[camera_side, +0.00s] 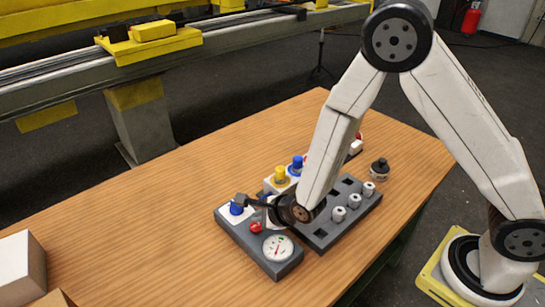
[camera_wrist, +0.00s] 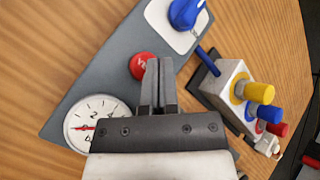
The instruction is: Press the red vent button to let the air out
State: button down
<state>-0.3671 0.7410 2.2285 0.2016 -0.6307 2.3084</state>
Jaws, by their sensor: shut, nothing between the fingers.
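The red vent button (camera_side: 256,227) sits on a grey panel (camera_side: 269,262), between a blue knob (camera_side: 236,208) and a round white gauge (camera_side: 278,247). In the wrist view the red button (camera_wrist: 142,66) shows white lettering, partly covered by the fingers. My gripper (camera_wrist: 158,62) is shut and empty, its fingertips over or beside the button's right edge. Whether the tips touch the button I cannot tell. In the side view my gripper (camera_side: 245,200) points left over the panel. The gauge (camera_wrist: 97,122) shows a red needle, its lower part hidden by my gripper.
A unit with yellow (camera_wrist: 259,92), blue and red plugs stands close right of the panel. A dark block (camera_side: 325,232) with silver cylinders lies beside it. A small black jar (camera_side: 380,168) stands further right. White and brown boxes (camera_side: 22,267) sit at the left; the table's left middle is clear.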

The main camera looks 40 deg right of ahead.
aim_at(259, 226)
jog(key=shift+r, duration=2.5)
jog(key=s+d+r+n+g+h, duration=0.1)
jog(key=s+d+r+n+g, duration=0.2)
jog(key=s+d+n, duration=0.4)
jog(key=s+d+r+n+g, duration=0.3)
jog(key=s+d+n, duration=0.4)
jog(key=n, duration=1)
jog(key=shift+s+r+n+h, duration=0.2)
jog(key=shift+r+n+h, duration=0.1)
jog(key=shift+h, duration=0.1)
dwell(0.9)
